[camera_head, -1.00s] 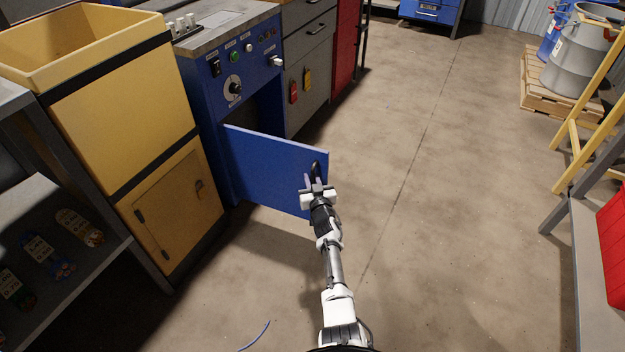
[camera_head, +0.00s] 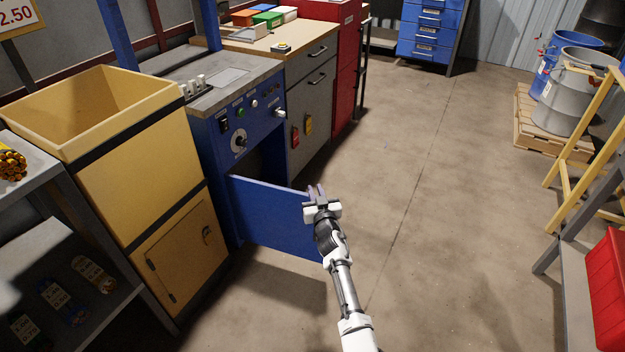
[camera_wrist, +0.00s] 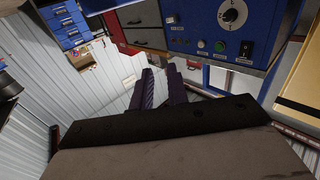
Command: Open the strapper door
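The strapper's blue door (camera_head: 268,215) stands swung outward from the blue cabinet (camera_head: 212,150), with the dark opening (camera_head: 268,160) showing behind it. My gripper (camera_head: 316,190) is at the door's free right edge, near its top corner. Its two fingers point up and away, with a narrow gap between them. The wrist view shows the two dark fingers (camera_wrist: 162,88) apart, with nothing seen between them. The door handle is hidden in the head view now, and I cannot tell whether the gripper touches the door. The strapper's control panel (camera_wrist: 222,30) shows at the top of the wrist view.
A yellow bin cabinet (camera_head: 150,150) stands close to the strapper's left. A grey drawer unit (camera_head: 312,95) stands to its right. A table with a red box (camera_head: 608,285) is at the right edge. The concrete floor (camera_head: 430,200) between is clear.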

